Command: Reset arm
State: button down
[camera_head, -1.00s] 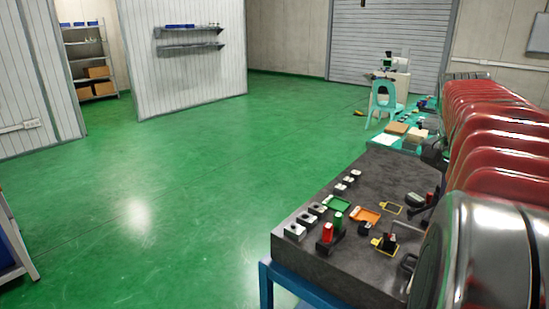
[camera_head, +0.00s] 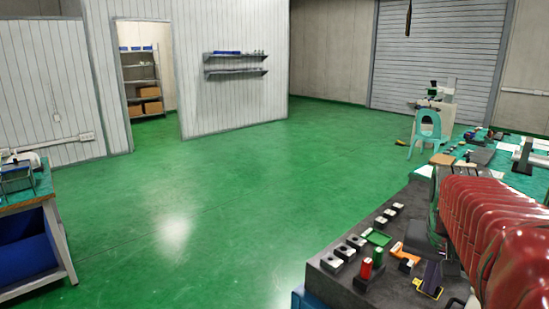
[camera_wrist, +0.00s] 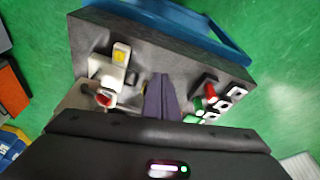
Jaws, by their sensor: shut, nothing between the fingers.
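My gripper (camera_wrist: 160,80) shows in the wrist view as two dark fingers pressed together, with nothing between them. It is over the dark work table (camera_wrist: 215,58), apart from the parts on it as far as I can tell. In the head view my red-covered arm fills the lower right and hides part of the same table (camera_head: 330,268). I cannot make out the fingers clearly there.
A turquoise chair (camera_head: 426,128) stands beyond. A bench with a blue bin (camera_head: 28,248) is at left. The green floor between is clear.

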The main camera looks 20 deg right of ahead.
jog(key=s+a+f+n+t+y, duration=0.1)
jog(key=a+n, duration=0.4)
jog(key=a, duration=0.9)
jog(key=s+a+f+n+t+y, duration=0.1)
jog(key=a+n, duration=0.4)
jog(key=a, duration=0.9)
notch_tip(320, 180, down, 2)
jog(key=shift+s+a+f+t+y, duration=0.15)
jog(key=shift+t+y, duration=0.25)
jog(key=shift+t, duration=0.4)
